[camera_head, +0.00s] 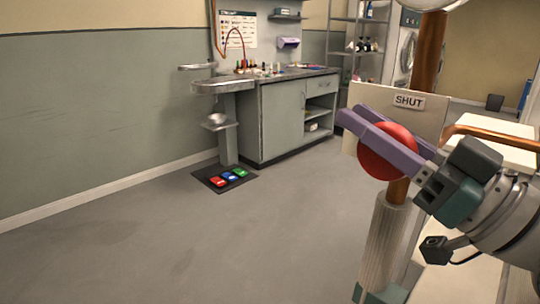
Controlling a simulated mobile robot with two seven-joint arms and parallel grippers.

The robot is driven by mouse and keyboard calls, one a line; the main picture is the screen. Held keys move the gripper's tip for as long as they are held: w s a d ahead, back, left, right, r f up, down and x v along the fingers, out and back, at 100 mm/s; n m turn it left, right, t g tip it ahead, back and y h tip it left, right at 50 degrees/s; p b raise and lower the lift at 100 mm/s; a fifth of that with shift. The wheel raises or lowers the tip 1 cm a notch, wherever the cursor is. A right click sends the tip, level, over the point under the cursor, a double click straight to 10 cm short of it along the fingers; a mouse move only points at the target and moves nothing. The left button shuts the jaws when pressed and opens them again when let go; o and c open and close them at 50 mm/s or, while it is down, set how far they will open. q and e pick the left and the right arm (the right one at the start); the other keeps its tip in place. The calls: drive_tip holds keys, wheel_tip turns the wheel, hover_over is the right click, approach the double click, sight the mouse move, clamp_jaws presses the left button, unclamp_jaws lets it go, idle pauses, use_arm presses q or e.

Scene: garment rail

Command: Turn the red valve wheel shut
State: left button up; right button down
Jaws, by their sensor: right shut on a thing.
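The red valve wheel (388,158) sits at the right of the head view, in front of a copper pipe (428,60). A pale plate (370,96) behind it bears a label reading SHUT (408,101). My right gripper (365,128) has its purple fingers around the wheel and is shut on it. The fingers hide part of the wheel's upper edge and its right side. The wheel's turn angle cannot be told. My left gripper is not in view.
A grey cabinet (285,118) with bottles on top stands at the back wall. A basin stand (225,86) is beside it, with coloured pedals (230,176) on a floor mat. A white-topped surface (495,140) is at right. The floor at left is clear.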

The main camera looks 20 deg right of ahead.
drive_tip(key=shift+s+d+f+t+y+b, duration=0.15)
drive_tip(key=shift+t+y+b, duration=0.15)
drive_tip(key=shift+t+b, duration=0.45)
drive_tip(key=shift+r, duration=0.3)
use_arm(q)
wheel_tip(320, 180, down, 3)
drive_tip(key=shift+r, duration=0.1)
use_arm(e)
drive_tip(key=c, duration=0.7)
unclamp_jaws()
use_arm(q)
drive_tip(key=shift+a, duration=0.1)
use_arm(e)
drive_tip(key=shift+o, duration=0.2)
